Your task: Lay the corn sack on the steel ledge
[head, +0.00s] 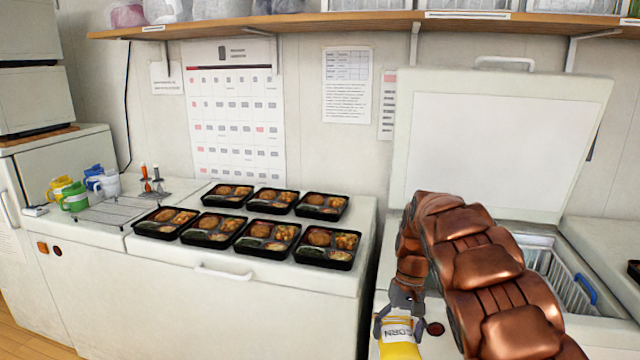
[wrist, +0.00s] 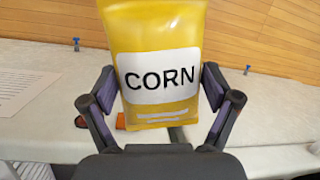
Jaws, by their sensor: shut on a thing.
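The corn sack (head: 398,350) is yellow with a white label reading CORN. My gripper (head: 399,318) is shut on it, at the lower middle of the head view, in front of the right-hand freezer. In the wrist view the sack (wrist: 160,110) is upright between the two fingers of my gripper (wrist: 158,84), one at each side edge. Its top is cut off by the frame, and its lower part is cut off in the head view. I cannot tell which surface is the steel ledge.
The right freezer's lid (head: 495,150) stands open, with a wire basket (head: 560,270) inside. Several filled bento trays (head: 268,238) cover most of the left freezer's top. A wire rack (head: 108,213), mugs (head: 75,202) and bottles stand at its left. A wooden shelf (head: 370,22) runs above.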

